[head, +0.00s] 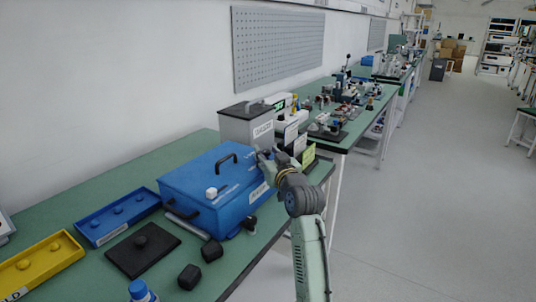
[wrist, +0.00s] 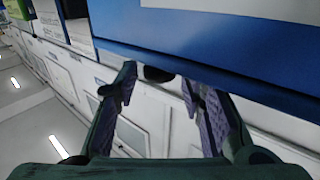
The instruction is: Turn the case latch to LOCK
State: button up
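The blue case (head: 200,172) stands closed on the green bench, with a black handle on its lid and a pale label on its right side. My gripper (head: 264,154) is at the far right end of the case, beside its upper edge. In the wrist view my gripper (wrist: 158,84) has its two purple-padded fingers spread apart, just below the blue case (wrist: 215,42). A small dark rounded part (wrist: 157,74) shows between the fingertips under the case edge; I cannot tell whether it is the latch. No latch marking is readable.
A grey box (head: 245,124) stands behind the case. A blue tray (head: 118,217), a yellow tray (head: 38,268), a black plate (head: 143,250) and small black blocks lie left and in front. The aisle floor (head: 420,190) on the right is clear.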

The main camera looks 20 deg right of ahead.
grip_shut()
jog(key=shift+a+r+m+h+p, duration=0.1)
jog(key=shift+a+m+h+p, duration=0.15)
jog(key=shift+h+p, duration=0.3)
jog(key=shift+d+m+h, duration=0.1)
jog(key=shift+m+h, duration=0.35)
jog(key=shift+h, duration=0.1)
jog(key=shift+o, duration=1)
grip_release()
jog(key=s+a, duration=0.1)
jog(key=s, duration=1.1)
jog(key=shift+a, duration=0.2)
jog(key=shift+o, duration=0.2)
